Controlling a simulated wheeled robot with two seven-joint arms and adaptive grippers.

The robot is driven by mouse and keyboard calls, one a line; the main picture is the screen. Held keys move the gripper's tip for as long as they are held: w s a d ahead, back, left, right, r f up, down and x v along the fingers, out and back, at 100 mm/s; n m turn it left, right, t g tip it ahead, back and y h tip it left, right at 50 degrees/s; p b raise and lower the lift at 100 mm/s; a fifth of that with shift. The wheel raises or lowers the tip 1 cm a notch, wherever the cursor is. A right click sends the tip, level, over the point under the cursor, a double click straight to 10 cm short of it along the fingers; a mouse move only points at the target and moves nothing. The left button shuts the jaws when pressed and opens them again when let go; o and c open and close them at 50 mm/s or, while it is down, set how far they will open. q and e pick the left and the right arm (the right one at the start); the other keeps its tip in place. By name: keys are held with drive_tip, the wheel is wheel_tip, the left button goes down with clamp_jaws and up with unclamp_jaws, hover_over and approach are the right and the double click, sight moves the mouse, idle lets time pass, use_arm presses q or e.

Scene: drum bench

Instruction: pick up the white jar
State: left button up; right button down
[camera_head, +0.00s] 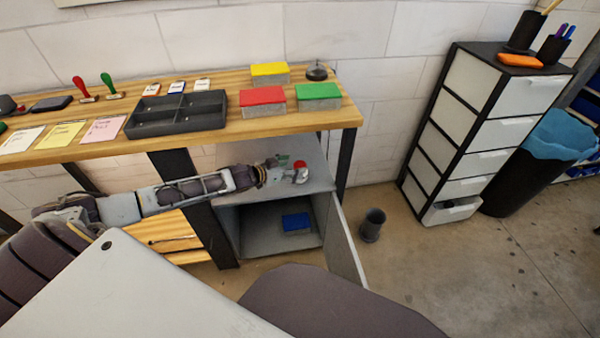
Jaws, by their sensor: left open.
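My left arm reaches in from the left, and my left gripper (292,173) is at the open cabinet under the bench, level with its upper shelf (318,180). The gripper is open. A small pale object with a red top (300,167) is right at the fingertips; it may be the white jar, but it is too small to tell. I cannot tell whether the fingers touch it. A small green thing (283,159) shows just behind the gripper. My right gripper is not in view.
The cabinet door (347,243) stands open on the right. A blue box (296,223) lies in the lower compartment. The wooden bench top (222,139) overhangs the cabinet. A dark cup (372,225) stands on the floor; a drawer tower (470,130) is at the right.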

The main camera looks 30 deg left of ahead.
sight(299, 165)
use_arm(q)
drive_tip(key=shift+w+f, duration=0.1)
drive_tip(key=shift+w, duration=0.05)
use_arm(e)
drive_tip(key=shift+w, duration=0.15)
use_arm(q)
drive_tip(key=shift+w, duration=0.1)
drive_tip(key=shift+b+x, duration=0.45)
drive_tip(key=shift+x, duration=1.25)
drive_tip(key=shift+w+f+b, duration=0.35)
drive_tip(key=shift+b, duration=0.05)
drive_tip(key=shift+w+d+f, duration=0.1)
drive_tip(key=shift+w+d, duration=0.05)
drive_tip(key=shift+w, duration=0.05)
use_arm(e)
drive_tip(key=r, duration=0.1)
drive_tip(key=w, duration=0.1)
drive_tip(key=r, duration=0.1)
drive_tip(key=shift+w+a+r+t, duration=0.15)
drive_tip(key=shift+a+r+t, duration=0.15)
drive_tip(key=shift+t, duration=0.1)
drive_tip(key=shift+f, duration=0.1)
